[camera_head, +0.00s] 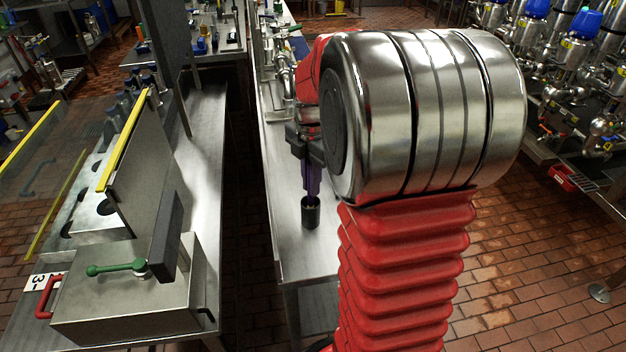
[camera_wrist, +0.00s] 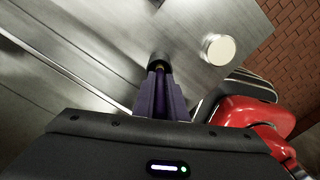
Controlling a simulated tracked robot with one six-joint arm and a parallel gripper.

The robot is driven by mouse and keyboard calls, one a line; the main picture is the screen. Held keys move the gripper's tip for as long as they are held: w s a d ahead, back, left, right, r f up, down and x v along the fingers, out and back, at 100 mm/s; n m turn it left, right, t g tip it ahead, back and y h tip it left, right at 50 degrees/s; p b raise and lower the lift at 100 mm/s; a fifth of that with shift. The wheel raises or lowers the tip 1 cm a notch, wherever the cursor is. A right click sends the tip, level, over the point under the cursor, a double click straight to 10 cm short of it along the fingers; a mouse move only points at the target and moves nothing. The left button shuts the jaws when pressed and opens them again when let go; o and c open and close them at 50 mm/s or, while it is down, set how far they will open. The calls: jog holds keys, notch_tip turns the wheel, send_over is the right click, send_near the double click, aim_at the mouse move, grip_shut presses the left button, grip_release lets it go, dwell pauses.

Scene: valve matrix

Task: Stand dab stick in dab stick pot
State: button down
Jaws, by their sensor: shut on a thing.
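The dab stick pot (camera_head: 311,214) is a small dark cylinder standing upright on the steel bench, near its front end. In the wrist view, the pot (camera_wrist: 158,57) shows just beyond my fingertips. My gripper (camera_head: 311,190) has purple fingers and points down, right above the pot's mouth. In the wrist view, my gripper (camera_wrist: 160,73) is shut on the dab stick (camera_wrist: 160,66). Only a small light bit of the stick shows between the fingertips, over the dark pot. The stick's lower end is hidden, so I cannot tell how deep it reaches.
A round, pale-topped object (camera_wrist: 218,49) stands on the bench beside the pot in the wrist view. The steel bench (camera_head: 285,240) is narrow, with a gap on its left. A steel box with a green lever (camera_head: 115,268) stands left of that gap.

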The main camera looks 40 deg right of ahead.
jog(key=c, duration=1.7)
grip_release()
notch_tip(320, 180, up, 14)
jog(key=shift+f, duration=0.15)
dwell(0.5)
